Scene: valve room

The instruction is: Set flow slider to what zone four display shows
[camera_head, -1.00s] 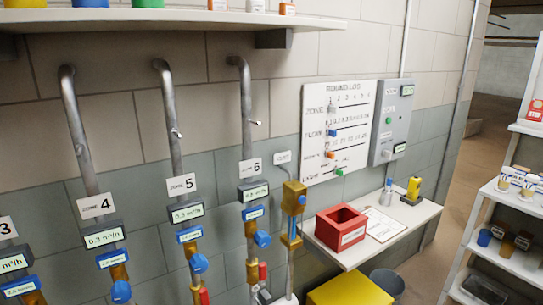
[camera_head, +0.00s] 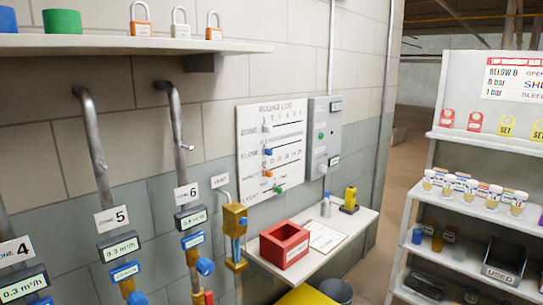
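The round log board (camera_head: 271,150) hangs on the wall, a white panel with rows of scales. Its flow row carries a blue slider (camera_head: 268,152); the exact mark it stands at is too small to read. A white slider (camera_head: 266,126) is on the zone row above, with orange and green sliders lower down. The zone 4 sign (camera_head: 17,251) is at the left edge, above the zone 4 display (camera_head: 22,284), which seems to start with 0.3 and is partly cut off. Neither gripper shows in the head view.
The zone 5 display (camera_head: 119,246) and zone 6 display (camera_head: 190,217) are on pipes to the right of zone 4. A shelf under the board holds a red box (camera_head: 284,244), a paper sheet and a yellow item (camera_head: 350,199). A stocked rack (camera_head: 470,215) stands at right; an open passage lies between.

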